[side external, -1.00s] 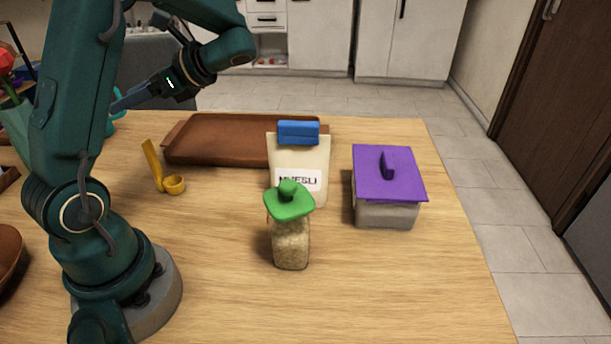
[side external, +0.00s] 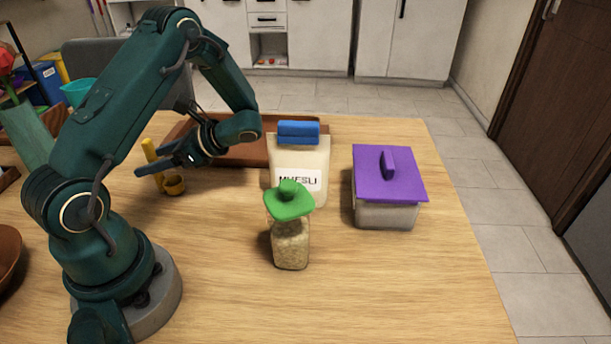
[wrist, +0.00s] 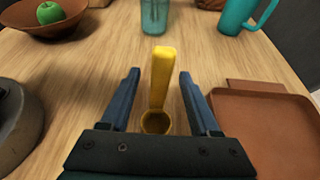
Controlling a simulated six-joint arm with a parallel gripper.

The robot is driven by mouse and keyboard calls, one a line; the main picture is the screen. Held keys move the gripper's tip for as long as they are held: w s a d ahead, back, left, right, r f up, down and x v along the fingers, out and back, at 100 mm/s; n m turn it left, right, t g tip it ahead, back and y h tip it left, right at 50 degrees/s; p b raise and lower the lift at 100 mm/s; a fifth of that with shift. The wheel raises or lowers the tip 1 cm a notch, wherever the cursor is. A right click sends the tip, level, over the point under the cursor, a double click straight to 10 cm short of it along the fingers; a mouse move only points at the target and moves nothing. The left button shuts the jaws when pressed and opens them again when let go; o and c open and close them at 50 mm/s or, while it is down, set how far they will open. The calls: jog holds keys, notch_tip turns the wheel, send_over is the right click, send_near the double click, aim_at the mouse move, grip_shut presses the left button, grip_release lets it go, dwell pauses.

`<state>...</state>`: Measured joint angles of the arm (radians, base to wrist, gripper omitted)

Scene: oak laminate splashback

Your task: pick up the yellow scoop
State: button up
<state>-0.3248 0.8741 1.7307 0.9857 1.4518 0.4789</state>
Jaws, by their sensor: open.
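The yellow scoop (side external: 174,185) is on the wooden table, left of the brown tray, with its handle sticking up at a tilt. My gripper (side external: 160,172) is right by it in the side view and covers the middle of its handle. In the wrist view the scoop's handle (wrist: 161,80) shows between the two blue fingers of my gripper (wrist: 158,76), with clear gaps on both sides. The scoop's bowl is partly hidden by the gripper body at the bottom of that view. The gripper is open and holds nothing.
The brown tray (wrist: 265,133) lies close to the right finger in the wrist view. A muesli bag (side external: 300,165), a green-topped jar (side external: 290,245) and a purple-lidded box (side external: 386,214) stand to the right. A wooden bowl (wrist: 70,27) holds a green apple. The front right table is clear.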

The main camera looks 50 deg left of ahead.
jog(key=f, duration=0.1)
jog(key=s+a+f, duration=0.1)
jog(key=shift+s+f, duration=0.15)
jog(key=shift+f, duration=0.25)
jog(key=shift+s+a+f, duration=0.2)
jog(key=shift+s+a, duration=0.15)
jog(key=shift+a, duration=0.1)
grip_shut()
